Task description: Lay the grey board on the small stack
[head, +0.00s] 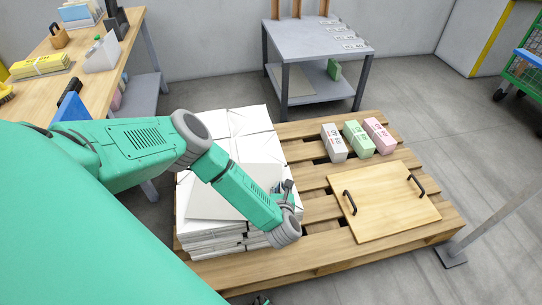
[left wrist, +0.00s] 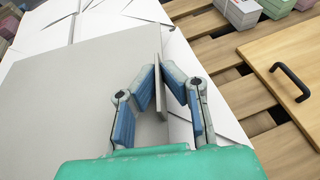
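The grey board (head: 205,203) is a thin flat sheet over the front part of the white newspaper stacks (head: 236,124) on the pallet. It also shows large in the left wrist view (left wrist: 60,100). I cannot tell whether it rests on the papers or hangs just above them. My left gripper (head: 288,187) is at the board's right side. In the left wrist view its blue-padded fingers (left wrist: 160,70) close from both sides on a thin upright grey tab at the board's right edge. The arm hides part of the board and stacks.
The wooden pallet (head: 310,208) carries a wooden board with two black handles (head: 385,203) and white, green and pink blocks (head: 357,138) to the right. A grey table (head: 315,40) stands behind, a wooden workbench (head: 95,85) at left. A post base (head: 450,254) stands at the pallet's right corner.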

